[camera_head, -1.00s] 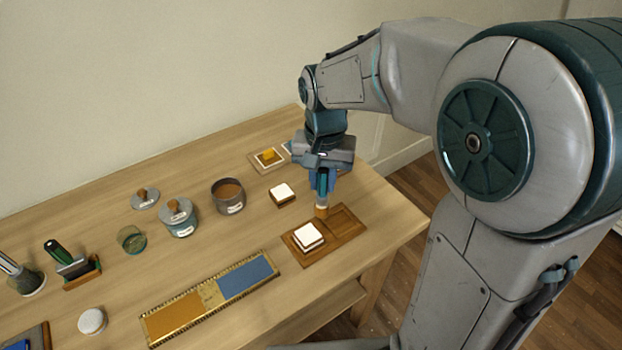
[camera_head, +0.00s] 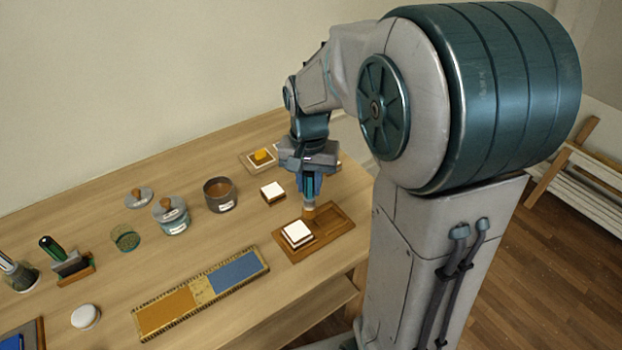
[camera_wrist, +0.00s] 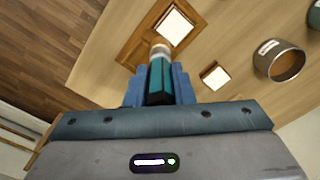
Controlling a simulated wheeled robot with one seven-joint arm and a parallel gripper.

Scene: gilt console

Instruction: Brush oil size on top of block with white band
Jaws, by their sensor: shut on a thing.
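My gripper (camera_head: 310,188) is shut on a teal-handled brush, which points down. Its pale ferrule and tan tip (camera_head: 309,212) are just behind a white-topped block (camera_head: 297,232) in the left compartment of a wooden tray (camera_head: 333,217). I cannot tell whether the tip touches the tray. The wrist view shows the brush (camera_wrist: 158,82) with its end near the tray's edge, beside that block's white top (camera_wrist: 176,27). A second white-topped block (camera_head: 272,191) stands on the table behind the tray. I cannot make out a white band on either block's side.
An open pot with brown contents (camera_head: 220,195) stands left of the second block. A lidded labelled jar (camera_head: 171,215), a glass (camera_head: 126,238) and a loose lid (camera_head: 139,197) are further left. A gilt panel (camera_head: 202,292) lies in front. A small tray with a yellow piece (camera_head: 260,158) is behind.

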